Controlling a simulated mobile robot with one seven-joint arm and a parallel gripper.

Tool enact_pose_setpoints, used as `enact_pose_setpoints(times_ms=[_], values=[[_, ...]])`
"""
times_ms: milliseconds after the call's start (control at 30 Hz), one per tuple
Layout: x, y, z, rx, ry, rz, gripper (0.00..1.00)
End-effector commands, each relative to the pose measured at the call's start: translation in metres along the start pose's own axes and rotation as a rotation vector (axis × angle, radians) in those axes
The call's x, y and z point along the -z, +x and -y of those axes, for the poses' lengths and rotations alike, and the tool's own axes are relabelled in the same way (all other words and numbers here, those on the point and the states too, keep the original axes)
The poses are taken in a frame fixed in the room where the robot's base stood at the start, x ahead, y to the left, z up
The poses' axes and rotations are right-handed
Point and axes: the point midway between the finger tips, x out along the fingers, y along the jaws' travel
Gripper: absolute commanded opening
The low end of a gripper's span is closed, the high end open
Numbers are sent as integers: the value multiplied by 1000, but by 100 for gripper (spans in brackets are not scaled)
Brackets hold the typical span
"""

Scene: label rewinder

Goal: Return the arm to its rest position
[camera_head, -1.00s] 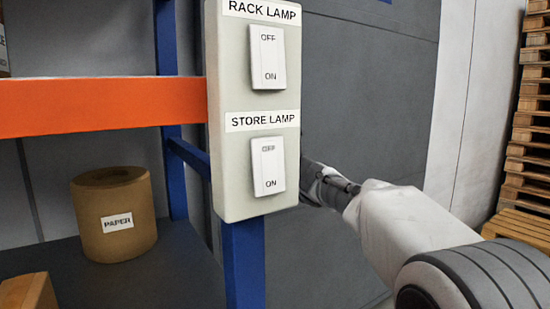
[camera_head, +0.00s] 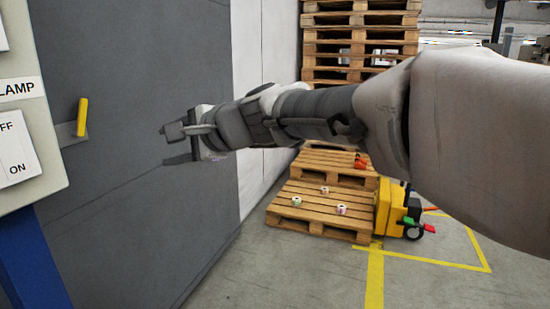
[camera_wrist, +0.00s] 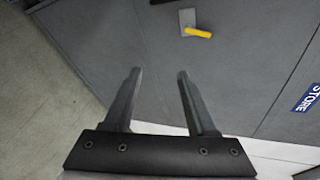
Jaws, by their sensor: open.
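My gripper (camera_head: 172,146) is at the end of my outstretched arm, left of centre in the head view, in front of a grey panel wall (camera_head: 150,60). In the wrist view my gripper (camera_wrist: 157,75) shows two dark fingers spread apart with nothing between them. A yellow handle (camera_head: 82,117) on a small grey plate sits on the grey wall, left of my gripper. The handle also shows in the wrist view (camera_wrist: 198,32), beyond and apart from the fingers.
A switch box (camera_head: 30,110) on a blue post (camera_head: 35,265) stands at the left edge. Stacked pallets (camera_head: 360,45), a low pallet (camera_head: 315,205) with small rolls and a yellow pallet truck (camera_head: 390,208) are behind my arm. A blue STORE sign (camera_wrist: 309,94) is on the wall. Floor is clear at lower centre.

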Motion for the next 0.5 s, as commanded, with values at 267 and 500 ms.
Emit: enact_pose_setpoints(times_ms=[267,500], values=[[41,-129,-120,-339,-514,-151,57],[65,-228,-232,-713,-835,-212,57]])
